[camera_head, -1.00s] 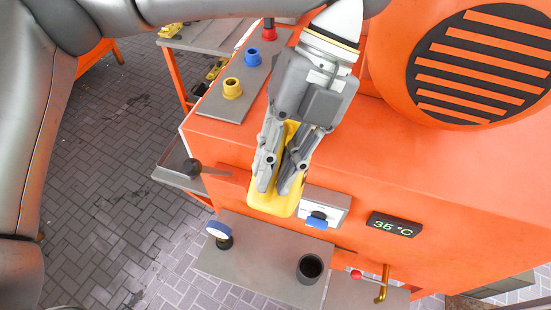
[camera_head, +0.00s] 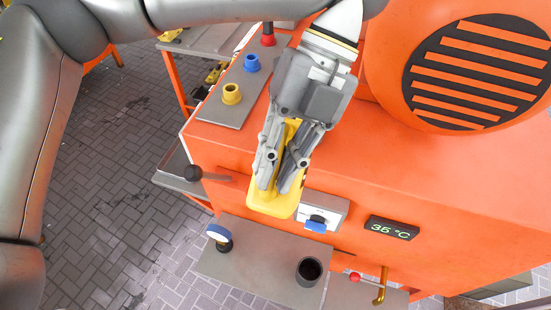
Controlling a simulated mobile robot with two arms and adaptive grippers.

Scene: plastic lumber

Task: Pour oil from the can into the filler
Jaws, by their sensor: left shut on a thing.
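The yellow can (camera_head: 272,202) is in my left gripper (camera_head: 280,188) near the middle of the head view. The gripper's two fingers are shut on it from above, and they hide much of its upper part. The can is over the front edge of the orange machine (camera_head: 340,175). The filler may be the dark open cup (camera_head: 308,271) on the grey shelf below, but I cannot tell for sure. The can is up and to the left of this cup, apart from it in the picture. My right gripper is not in view.
A grey plate (camera_head: 240,95) on the machine carries yellow (camera_head: 232,93), blue (camera_head: 251,63) and red (camera_head: 268,38) fittings.

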